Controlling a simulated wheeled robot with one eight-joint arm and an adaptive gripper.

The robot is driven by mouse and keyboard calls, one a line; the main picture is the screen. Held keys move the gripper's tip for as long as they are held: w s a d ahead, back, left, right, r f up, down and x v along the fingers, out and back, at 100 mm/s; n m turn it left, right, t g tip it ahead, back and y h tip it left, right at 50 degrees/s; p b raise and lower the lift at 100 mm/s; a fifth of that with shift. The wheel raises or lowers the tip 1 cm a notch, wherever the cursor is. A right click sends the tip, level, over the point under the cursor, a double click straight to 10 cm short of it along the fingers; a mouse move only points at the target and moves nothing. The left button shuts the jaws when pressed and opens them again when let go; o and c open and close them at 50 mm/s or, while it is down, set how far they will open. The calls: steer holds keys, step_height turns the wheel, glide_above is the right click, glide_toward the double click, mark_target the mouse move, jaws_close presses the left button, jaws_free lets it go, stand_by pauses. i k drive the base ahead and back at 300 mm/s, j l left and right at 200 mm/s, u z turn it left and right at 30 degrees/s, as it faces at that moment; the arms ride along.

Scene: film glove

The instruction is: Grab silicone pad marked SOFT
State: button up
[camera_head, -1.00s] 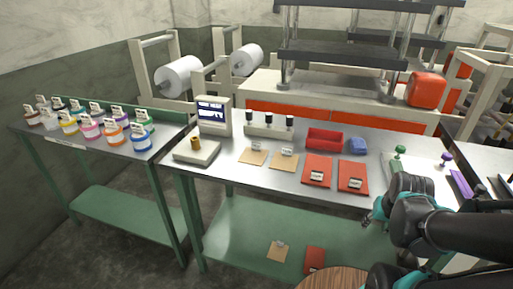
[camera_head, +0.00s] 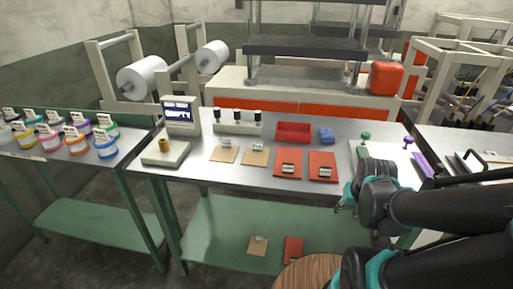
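Two flat red-orange pads lie side by side on the metal table, a left one (camera_head: 287,158) and a right one (camera_head: 322,160). Each carries a small label whose print is too small to read. A third red pad (camera_head: 293,248) lies on the green lower shelf, and its marking is also unreadable. I cannot tell which pad is marked SOFT. My gripper (camera_head: 343,203) is at the table's front edge, right of and nearer than the two upper pads, and apart from them. Its fingers are small and partly hidden by my arm.
Two tan sheets (camera_head: 224,154) lie left of the pads. A red tray (camera_head: 294,132) and a blue block (camera_head: 326,135) stand behind them. A scale-like device (camera_head: 165,152) is at the table's left. A round wooden top (camera_head: 308,273) is in front. Paint jars (camera_head: 77,144) crowd the left bench.

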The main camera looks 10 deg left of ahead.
mark_target(324, 160)
steer(key=z, duration=0.45)
steer(key=j+z, duration=0.25)
steer(key=z, duration=0.15)
steer(key=k+j+z, duration=0.15)
steer(key=z, duration=0.25)
steer(key=k+j+z, duration=0.15)
steer(key=j+z, duration=0.25)
steer(key=k+j, duration=0.1)
